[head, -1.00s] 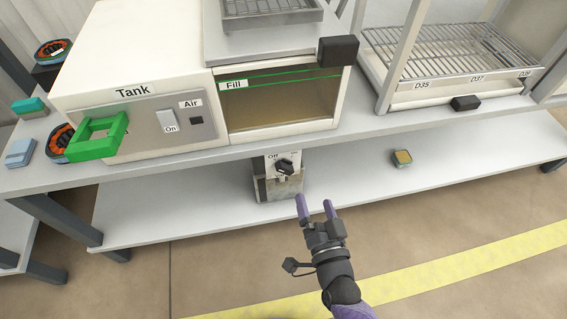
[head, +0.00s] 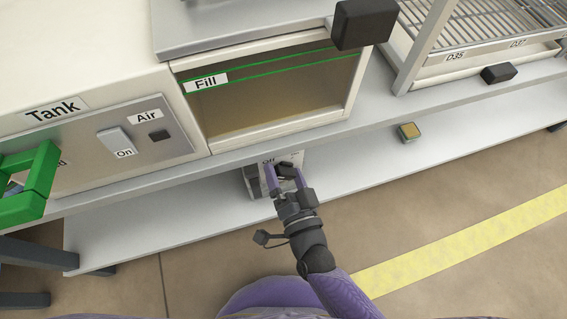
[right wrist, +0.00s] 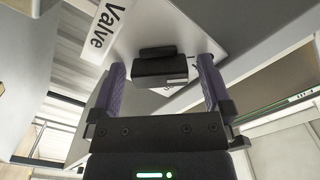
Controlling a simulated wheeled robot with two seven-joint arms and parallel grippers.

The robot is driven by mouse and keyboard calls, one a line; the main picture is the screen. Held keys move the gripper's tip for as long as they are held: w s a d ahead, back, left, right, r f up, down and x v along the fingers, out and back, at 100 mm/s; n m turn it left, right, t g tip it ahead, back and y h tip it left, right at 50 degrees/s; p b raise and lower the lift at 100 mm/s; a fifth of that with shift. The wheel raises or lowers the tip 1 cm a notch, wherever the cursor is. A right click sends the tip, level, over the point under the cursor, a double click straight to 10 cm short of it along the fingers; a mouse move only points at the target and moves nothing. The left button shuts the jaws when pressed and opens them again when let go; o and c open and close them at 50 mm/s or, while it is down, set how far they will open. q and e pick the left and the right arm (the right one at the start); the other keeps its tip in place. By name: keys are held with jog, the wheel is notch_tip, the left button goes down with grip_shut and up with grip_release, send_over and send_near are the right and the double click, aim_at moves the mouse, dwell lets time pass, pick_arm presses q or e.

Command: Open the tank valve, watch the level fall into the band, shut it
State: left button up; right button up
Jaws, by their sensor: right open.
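The tank (head: 90,55) is a white box with a Fill window (head: 270,95) on its front. Two green lines cross the window near its top; the inside looks brownish, and I cannot make out a clear liquid surface. The valve's white plate (right wrist: 160,30) sits under the bench top, below the tank, with a black handle (right wrist: 162,68). My right gripper (head: 285,178) is open at the valve, its purple fingers on either side of the handle. In the right wrist view (right wrist: 162,85) a gap shows between fingers and handle. My left gripper is out of view.
A green frame (head: 28,185) sticks out at the tank's left front. An On switch (head: 117,141) and a black Air button (head: 159,135) are on the panel. A black block (head: 364,22) juts out by the window. A small yellow-topped box (head: 409,132) lies on the lower shelf.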

jog(key=shift+c, duration=0.7)
jog(key=shift+s, duration=0.1)
jog(key=c, duration=1.1)
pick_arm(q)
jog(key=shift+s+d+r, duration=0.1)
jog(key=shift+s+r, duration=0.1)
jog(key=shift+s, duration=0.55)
pick_arm(e)
jog(key=shift+o, duration=0.2)
jog(key=shift+m, duration=0.9)
jog(key=m, duration=0.2)
jog(key=shift+m, duration=1.1)
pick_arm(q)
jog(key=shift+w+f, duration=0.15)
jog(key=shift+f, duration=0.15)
pick_arm(e)
jog(key=shift+m, duration=0.3)
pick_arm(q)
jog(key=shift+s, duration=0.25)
